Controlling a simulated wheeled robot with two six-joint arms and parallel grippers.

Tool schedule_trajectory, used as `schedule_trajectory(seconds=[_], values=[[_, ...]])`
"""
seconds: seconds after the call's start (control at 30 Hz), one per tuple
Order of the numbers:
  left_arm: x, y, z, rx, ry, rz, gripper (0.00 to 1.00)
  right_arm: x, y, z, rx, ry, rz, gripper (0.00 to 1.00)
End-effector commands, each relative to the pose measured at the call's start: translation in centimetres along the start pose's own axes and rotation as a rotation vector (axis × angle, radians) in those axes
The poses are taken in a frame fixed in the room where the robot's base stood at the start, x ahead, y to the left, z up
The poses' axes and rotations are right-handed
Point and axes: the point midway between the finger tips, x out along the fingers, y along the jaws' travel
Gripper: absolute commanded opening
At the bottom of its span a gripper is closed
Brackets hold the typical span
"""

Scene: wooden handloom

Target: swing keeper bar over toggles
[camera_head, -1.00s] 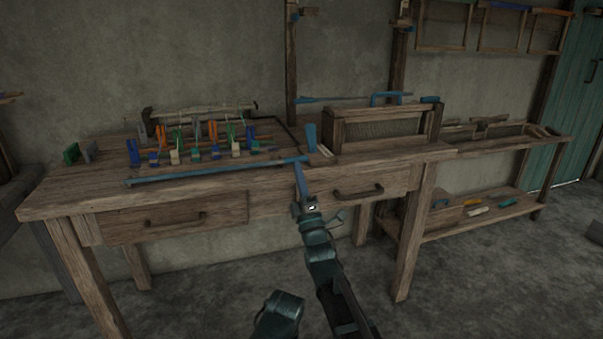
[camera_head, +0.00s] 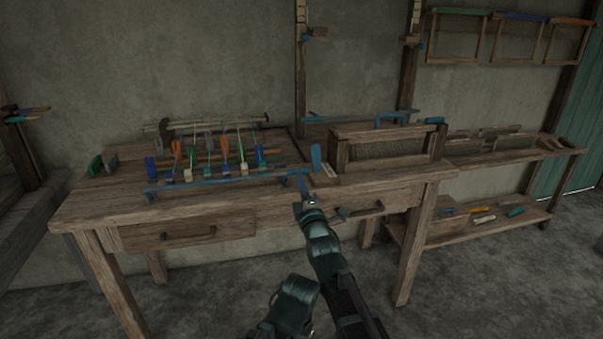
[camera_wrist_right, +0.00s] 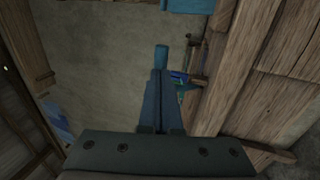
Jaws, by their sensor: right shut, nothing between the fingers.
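The keeper bar (camera_head: 215,183) is a long blue bar running left to right along the front of the toggles, on the worktable. The toggles (camera_head: 225,155) are a row of upright coloured pieces with pale and blue blocks at their feet. The bar lies close in front of these feet; I cannot tell whether it touches them. My right gripper (camera_head: 302,184) is shut and empty at the bar's right end; contact is unclear. Its shut fingers also show in the right wrist view (camera_wrist_right: 160,85), with a teal rounded end (camera_wrist_right: 161,55) just beyond them. My left gripper is out of view.
A wooden framed box (camera_head: 388,143) and an upright blue piece (camera_head: 316,157) stand right of the toggles. A hammer (camera_head: 165,128) lies behind them. Two drawers with handles (camera_head: 188,234) are under the tabletop. The table's front left (camera_head: 105,208) is clear.

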Motion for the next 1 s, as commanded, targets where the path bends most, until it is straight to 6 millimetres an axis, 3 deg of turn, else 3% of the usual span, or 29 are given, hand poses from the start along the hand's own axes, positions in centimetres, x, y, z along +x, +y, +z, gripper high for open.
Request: schedule_trajectory(seconds=[0.03,0.1,0.6,1.0], values=[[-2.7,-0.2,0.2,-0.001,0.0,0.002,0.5,0.7,1.8,0.0,0.0,0.0,-0.038,0.0],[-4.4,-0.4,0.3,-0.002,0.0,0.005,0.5,1.2,2.2,0.0,0.0,0.0,-0.096,0.0],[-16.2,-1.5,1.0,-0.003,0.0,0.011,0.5,5.2,3.8,0.0,0.0,0.0,-0.512,0.0],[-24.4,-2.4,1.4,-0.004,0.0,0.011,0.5,9.1,3.8,0.0,0.0,0.0,-0.874,0.0]])
